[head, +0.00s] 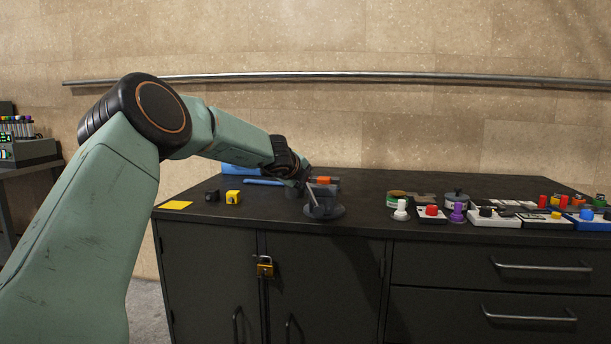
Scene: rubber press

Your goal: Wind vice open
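The vice (324,210) stands on the dark bench top near its front edge, left of the middle. It is a small dark grey form on a round base, with a thin bar slanting up at its left side. My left arm reaches in from the left, and my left gripper (304,184) is at the vice's upper left, close to the bar. The gripper is small and dark against the bench. I cannot tell whether its fingers touch the bar or are open or shut. My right gripper is not in view.
The bench (365,223) has a yellow sheet (175,205), a yellow block (233,197) and a black block (212,195) at left. Button boxes, including a red-topped one (431,212), and knobs crowd the right. A padlock (265,267) hangs on the cabinet doors.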

